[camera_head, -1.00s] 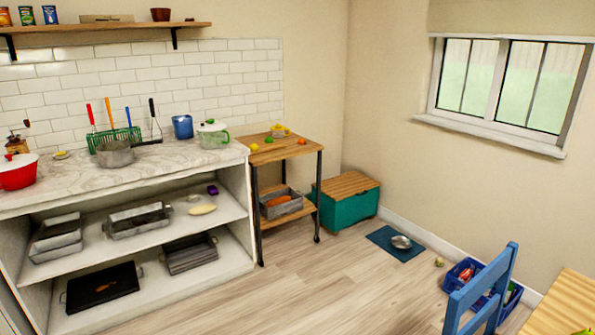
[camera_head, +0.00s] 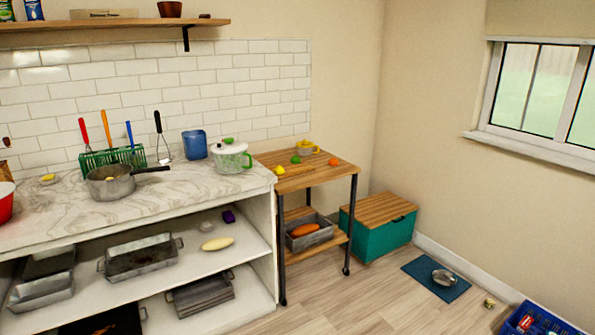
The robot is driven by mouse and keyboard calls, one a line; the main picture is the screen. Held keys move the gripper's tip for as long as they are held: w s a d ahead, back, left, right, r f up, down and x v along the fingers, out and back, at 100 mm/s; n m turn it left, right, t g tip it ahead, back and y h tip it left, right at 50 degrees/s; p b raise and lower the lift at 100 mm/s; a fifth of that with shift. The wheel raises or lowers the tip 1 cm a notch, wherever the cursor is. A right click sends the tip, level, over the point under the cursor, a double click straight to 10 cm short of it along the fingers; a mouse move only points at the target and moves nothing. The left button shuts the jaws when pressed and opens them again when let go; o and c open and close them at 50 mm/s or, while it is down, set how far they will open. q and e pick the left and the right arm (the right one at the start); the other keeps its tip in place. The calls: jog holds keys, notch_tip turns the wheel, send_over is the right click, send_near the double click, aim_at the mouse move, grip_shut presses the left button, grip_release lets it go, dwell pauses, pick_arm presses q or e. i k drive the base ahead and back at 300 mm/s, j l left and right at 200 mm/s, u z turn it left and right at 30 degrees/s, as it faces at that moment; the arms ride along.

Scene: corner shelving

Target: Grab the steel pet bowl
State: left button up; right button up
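The steel pet bowl (camera_head: 443,277) is a small shiny metal bowl on a dark blue mat (camera_head: 421,271) on the floor at the right. The mat lies in front of the teal chest, near the right wall. The bowl looks empty from here, but it is too small to tell for sure. Neither of my grippers shows in the head view.
A teal chest with a wooden lid (camera_head: 377,240) stands behind the mat. A wooden cart (camera_head: 304,172) is left of it, beside the marble counter (camera_head: 130,205). A blue crate (camera_head: 540,324) and a small can (camera_head: 489,302) are at the lower right. Floor before the cart is clear.

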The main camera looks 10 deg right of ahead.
aim_at(444, 279)
jog(key=i+l+z, duration=0.25)
jog(key=i+z, duration=0.15)
jog(key=i+l+z, duration=0.1)
jog(key=i+z, duration=0.35)
jog(key=i, duration=0.15)
jog(key=i+j+z, duration=0.1)
jog(key=i+z, duration=0.3)
jog(key=i+j+z, duration=0.3)
jog(key=i+z, duration=0.15)
jog(key=i, duration=0.15)
